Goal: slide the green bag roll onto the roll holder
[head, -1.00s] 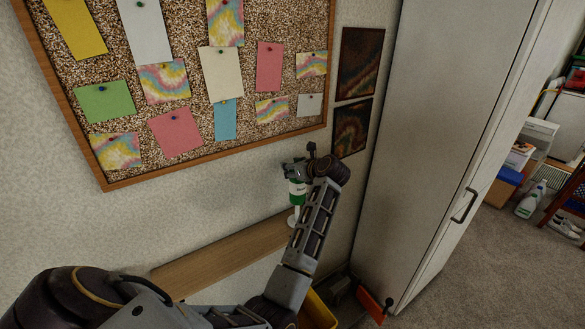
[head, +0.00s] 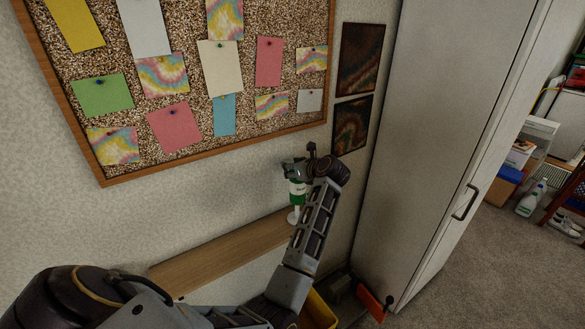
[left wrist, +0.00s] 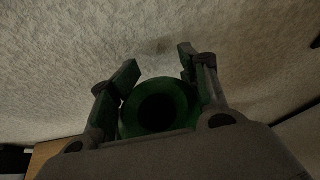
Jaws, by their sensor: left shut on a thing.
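The green bag roll (head: 298,198), with a white label band, stands roughly upright at the right end of a wooden shelf. My left gripper (head: 297,172) is shut on its upper part. In the left wrist view the fingers (left wrist: 158,75) lie on both sides of the roll (left wrist: 128,122), whose dark hollow core faces the camera. The white roll holder (head: 293,219) shows just below the roll, its foot on the shelf. I cannot tell how far its post is inside the core. My right gripper is not in view.
The wooden shelf (head: 215,258) is bare to the left of the holder. A cork board (head: 190,112) with pinned notes and two dark pictures (head: 359,60) hang above. A tall pale cabinet (head: 430,120) stands to the right. A yellow bin (head: 318,312) is below.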

